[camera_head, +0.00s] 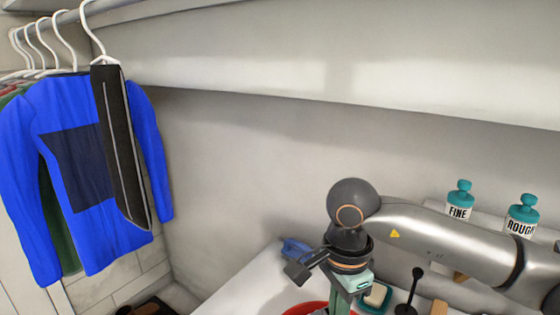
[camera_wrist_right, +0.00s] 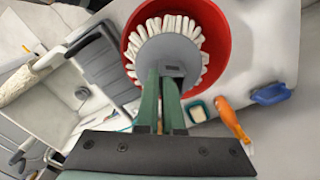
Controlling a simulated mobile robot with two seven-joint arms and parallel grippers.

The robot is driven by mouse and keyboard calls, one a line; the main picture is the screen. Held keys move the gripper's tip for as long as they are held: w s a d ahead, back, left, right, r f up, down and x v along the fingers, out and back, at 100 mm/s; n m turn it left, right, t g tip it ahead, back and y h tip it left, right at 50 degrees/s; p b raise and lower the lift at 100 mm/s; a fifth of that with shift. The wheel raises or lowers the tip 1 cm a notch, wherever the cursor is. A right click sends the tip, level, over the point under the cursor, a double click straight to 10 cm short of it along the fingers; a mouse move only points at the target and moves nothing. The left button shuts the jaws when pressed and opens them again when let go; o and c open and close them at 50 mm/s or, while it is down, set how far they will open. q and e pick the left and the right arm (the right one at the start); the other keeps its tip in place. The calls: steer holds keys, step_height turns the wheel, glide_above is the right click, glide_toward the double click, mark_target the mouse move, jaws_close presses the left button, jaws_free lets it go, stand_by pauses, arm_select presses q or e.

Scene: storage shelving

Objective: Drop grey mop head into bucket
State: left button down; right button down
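The mop head, a grey disc with a ring of white strands (camera_wrist_right: 165,50), appears in the right wrist view over the opening of the red bucket (camera_wrist_right: 222,48). I cannot tell how far its strands reach into the bucket. My right gripper (camera_wrist_right: 162,80) has its two green fingers close together at the grey middle of the mop head and appears shut on it. In the head view my right gripper (camera_head: 342,300) points down in front of the bucket, whose red rim (camera_head: 300,309) shows at the bottom edge. The mop head is hidden there. My left gripper is out of view.
A dish with soap (camera_head: 377,297) and a blue object (camera_head: 295,248) lie near the bucket. An orange-handled tool (camera_wrist_right: 232,120) and dark tray (camera_wrist_right: 105,65) lie around it. FINE (camera_head: 459,202) and ROUGH (camera_head: 522,217) bottles stand behind my right arm. Clothes (camera_head: 80,170) hang left.

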step_height(320, 180, down, 3)
steer(key=shift+r+b, duration=0.15)
steer(key=shift+b, duration=0.4)
steer(key=shift+f+b, duration=0.3)
steer(key=shift+f, duration=0.25)
steer(key=c, duration=1)
jaws_free()
step_height(320, 180, up, 12)
steer(key=shift+r, duration=0.25)
